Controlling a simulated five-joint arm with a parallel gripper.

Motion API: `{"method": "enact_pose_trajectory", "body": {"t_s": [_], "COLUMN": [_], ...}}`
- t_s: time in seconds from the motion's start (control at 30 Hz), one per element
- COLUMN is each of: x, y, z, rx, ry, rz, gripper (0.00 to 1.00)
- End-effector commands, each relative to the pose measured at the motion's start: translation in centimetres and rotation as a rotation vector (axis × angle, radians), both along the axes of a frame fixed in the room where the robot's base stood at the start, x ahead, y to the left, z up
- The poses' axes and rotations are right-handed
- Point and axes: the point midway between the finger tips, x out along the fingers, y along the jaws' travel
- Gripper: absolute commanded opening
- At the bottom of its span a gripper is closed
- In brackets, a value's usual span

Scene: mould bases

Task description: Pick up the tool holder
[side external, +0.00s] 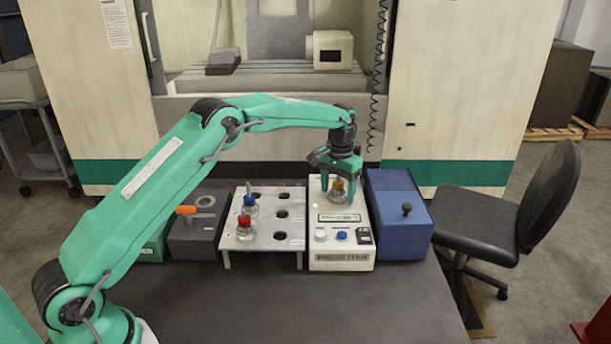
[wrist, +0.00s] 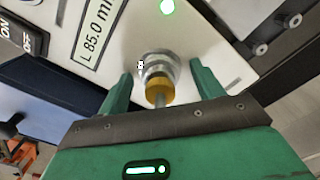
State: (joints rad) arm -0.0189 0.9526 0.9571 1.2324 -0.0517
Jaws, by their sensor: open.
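A tool holder (side external: 338,190) with a clear or silvery body and a yellow-orange collar stands on the white box-shaped device (side external: 341,256). In the wrist view the tool holder (wrist: 159,92) sits between the two green fingers, with its thin shank pointing toward my palm. My gripper (side external: 340,187) is open, pointing down over it, one finger on each side. In the wrist view a gap shows between the holder and each finger of my gripper (wrist: 161,76). The holder's foot is partly hidden in the side view.
A white rack (side external: 231,244) left of the device holds a blue-collared holder (side external: 250,204) and a red-collared one (side external: 245,227), with several empty holes. A blue box (side external: 402,237) stands close on the right. A grey box (side external: 192,239) with an orange-handled tool stands at left. The front table is clear.

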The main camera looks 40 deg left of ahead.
Motion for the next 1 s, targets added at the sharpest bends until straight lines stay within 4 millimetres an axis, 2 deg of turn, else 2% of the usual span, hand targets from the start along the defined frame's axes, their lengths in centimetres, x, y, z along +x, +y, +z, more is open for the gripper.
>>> {"method": "enact_pose_trajectory", "body": {"t_s": [0.47, 0.57, 0.8, 0.87, 1.0], "x": [0.01, 0.01, 0.01, 0.08, 0.08], "y": [-0.01, -0.01, -0.01, -0.01, -0.01], "z": [-0.06, -0.06, -0.05, 0.11, 0.11], "rx": [0.0, 0.0, 0.0, 0.0, 0.0], "ry": [-0.001, -0.001, -0.001, -0.004, -0.004], "rz": [0.0, 0.0, 0.0, 0.0, 0.0], "gripper": [0.67, 0.51, 0.04, 0.0, 0.0]}}
